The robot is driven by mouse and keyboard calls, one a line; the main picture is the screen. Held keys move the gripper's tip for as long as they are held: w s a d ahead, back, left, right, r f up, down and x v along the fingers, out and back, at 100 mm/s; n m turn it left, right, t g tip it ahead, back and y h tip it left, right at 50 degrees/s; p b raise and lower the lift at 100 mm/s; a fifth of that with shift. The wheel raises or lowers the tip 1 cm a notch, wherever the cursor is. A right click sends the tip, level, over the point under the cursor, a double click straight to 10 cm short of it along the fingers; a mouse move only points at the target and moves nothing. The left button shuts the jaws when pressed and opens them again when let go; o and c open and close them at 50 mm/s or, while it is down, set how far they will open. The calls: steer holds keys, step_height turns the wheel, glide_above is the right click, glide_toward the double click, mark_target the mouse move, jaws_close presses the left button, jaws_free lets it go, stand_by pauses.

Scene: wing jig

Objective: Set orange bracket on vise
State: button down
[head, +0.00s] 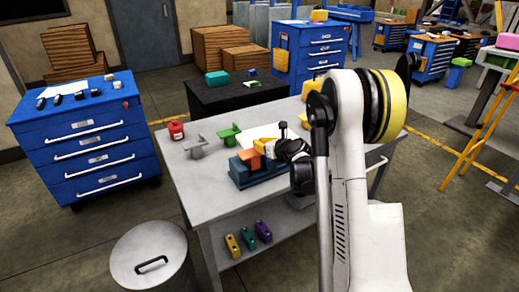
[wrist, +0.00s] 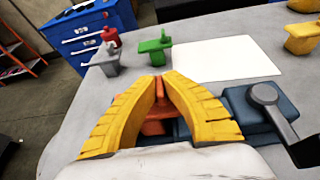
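The orange bracket (head: 248,159) is at the blue vise (head: 246,179) on the grey workbench. In the wrist view the orange bracket (wrist: 155,127) is low between the yellow fingers, over the vise (wrist: 236,106). Its upright part is between the fingertips of my gripper (wrist: 160,80), which are closed in on it. The head view shows the bracket on or just above the vise top; I cannot tell whether it rests fully there. The fingers hide part of the bracket and the vise jaws. The vise's dark handle (wrist: 265,94) is to the right.
A yellow bracket (wrist: 303,38) stands at the far right. The bench's front left is clear.

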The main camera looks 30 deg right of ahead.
steer(key=shift+f, duration=0.55)
steer(key=shift+r, duration=0.15)
steer(key=c, duration=1.9)
jaws_free()
steer(key=shift+f, duration=0.2)
steer(key=shift+o, duration=1.4)
steer(key=shift+r, duration=0.1)
